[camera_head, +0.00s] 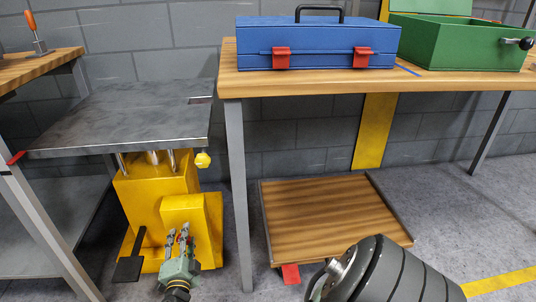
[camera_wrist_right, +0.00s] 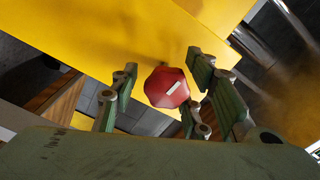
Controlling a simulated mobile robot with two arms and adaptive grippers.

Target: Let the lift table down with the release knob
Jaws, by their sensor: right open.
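The lift table has a grey steel top (camera_head: 130,115) on a yellow base (camera_head: 150,205) at the left of the head view. Its top stands raised, with bright rods showing below it. The red release knob (camera_wrist_right: 167,88), with a white mark on its face, shows in the right wrist view in front of the yellow housing. My right gripper (camera_head: 182,234) is open in front of the yellow housing, its fingers on either side of the knob in the wrist view. I cannot tell whether they touch it. In the head view the fingers mostly hide the knob. My left gripper is not in view.
A black pedal (camera_head: 130,262) sits at the base's left. A yellow knob (camera_head: 203,160) hangs under the top's right edge. A wooden workbench (camera_head: 300,83) with a blue toolbox (camera_head: 315,40) and green box (camera_head: 455,45) stands at right, a wooden platform (camera_head: 330,215) below it.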

